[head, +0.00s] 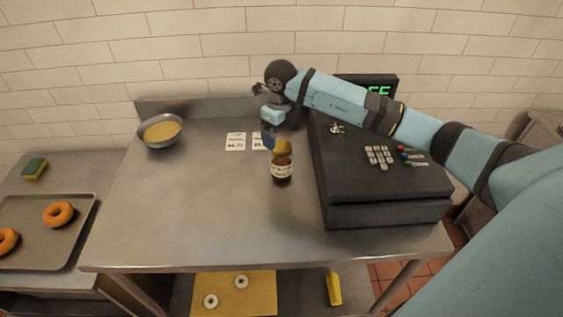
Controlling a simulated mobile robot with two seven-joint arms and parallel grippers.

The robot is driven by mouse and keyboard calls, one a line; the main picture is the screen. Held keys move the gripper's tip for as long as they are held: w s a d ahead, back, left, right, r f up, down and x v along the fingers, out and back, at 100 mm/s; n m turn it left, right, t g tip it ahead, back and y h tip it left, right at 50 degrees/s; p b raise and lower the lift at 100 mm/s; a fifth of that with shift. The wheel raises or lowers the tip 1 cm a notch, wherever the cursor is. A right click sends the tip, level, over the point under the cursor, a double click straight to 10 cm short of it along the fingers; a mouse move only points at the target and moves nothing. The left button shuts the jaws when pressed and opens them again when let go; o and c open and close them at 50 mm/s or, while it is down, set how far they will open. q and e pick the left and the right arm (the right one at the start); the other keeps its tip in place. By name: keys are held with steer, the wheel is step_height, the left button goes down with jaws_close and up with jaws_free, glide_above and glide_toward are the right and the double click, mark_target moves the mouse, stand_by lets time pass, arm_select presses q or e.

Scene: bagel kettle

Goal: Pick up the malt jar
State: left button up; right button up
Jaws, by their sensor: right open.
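The malt jar (282,171) stands upright on the steel table in the head view. It is a small dark jar with a pale label and a yellowish lid. My right gripper (268,132) reaches in from the right, above and just behind the jar. It is open, and one bluish fingertip shows close to the left of the lid; I cannot tell whether it touches. The jar stands on the table and is not held. My left gripper is not in view.
A black cash register (375,170) stands right of the jar, under my right arm. A bowl of yellow grain (162,130) is at the back left. Two printed cards (235,141) lie behind the jar. The table's left and front are clear. A bagel tray (30,240) is far left.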

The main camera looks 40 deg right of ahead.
mark_target(282, 146)
step_height(282, 146, down, 5)
steer(key=shift+s+f+p, duration=0.1)
steer(key=shift+s+p, duration=0.05)
steer(key=shift+p, duration=0.45)
steer(key=c, duration=1.6)
